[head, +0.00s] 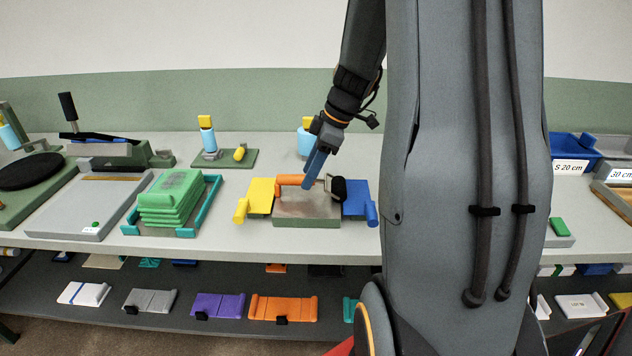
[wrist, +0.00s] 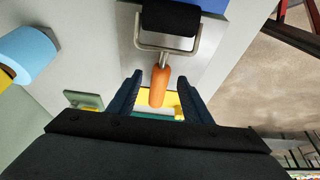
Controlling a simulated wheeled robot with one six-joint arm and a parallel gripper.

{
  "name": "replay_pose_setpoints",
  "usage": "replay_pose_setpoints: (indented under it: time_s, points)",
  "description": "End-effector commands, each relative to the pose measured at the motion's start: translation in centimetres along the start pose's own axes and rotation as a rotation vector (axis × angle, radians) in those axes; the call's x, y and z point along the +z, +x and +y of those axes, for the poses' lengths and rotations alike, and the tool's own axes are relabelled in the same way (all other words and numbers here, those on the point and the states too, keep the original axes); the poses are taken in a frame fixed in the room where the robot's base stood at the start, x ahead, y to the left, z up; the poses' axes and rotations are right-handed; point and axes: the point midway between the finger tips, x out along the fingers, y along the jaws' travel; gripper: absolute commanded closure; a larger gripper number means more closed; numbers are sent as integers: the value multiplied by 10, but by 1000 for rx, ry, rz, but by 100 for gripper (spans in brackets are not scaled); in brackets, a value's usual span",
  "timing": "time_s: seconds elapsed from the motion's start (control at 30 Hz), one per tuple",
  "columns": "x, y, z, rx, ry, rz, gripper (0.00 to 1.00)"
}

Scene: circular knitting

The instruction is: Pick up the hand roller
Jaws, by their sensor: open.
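The hand roller has an orange handle (wrist: 159,87), a metal frame and a black roller (wrist: 170,20). It lies on a grey metal plate (head: 306,212) in the middle of the bench, with its orange handle (head: 289,180) to the left and its black roller (head: 339,188) to the right. My gripper (wrist: 158,92) is open, with its blue fingers on both sides of the handle in the wrist view. In the head view my gripper (head: 311,175) comes down from above at the handle. I cannot tell whether the fingers touch it.
A yellow piece (head: 258,195) and a blue piece (head: 356,199) flank the plate. A light-blue cylinder with a yellow top (head: 304,142) stands behind. A teal tray (head: 212,191) with green stacked pieces is to the left. A lower shelf (head: 230,279) holds several coloured pieces.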

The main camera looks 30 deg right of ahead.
Motion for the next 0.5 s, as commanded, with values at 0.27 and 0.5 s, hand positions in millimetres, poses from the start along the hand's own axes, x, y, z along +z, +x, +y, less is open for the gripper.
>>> replay_pose_setpoints:
  time_s: [0.27,0.5]
  points:
    - [-1,29,-1,-1,1,-1,55]
    - [0,31,0,1,0,-1,55]
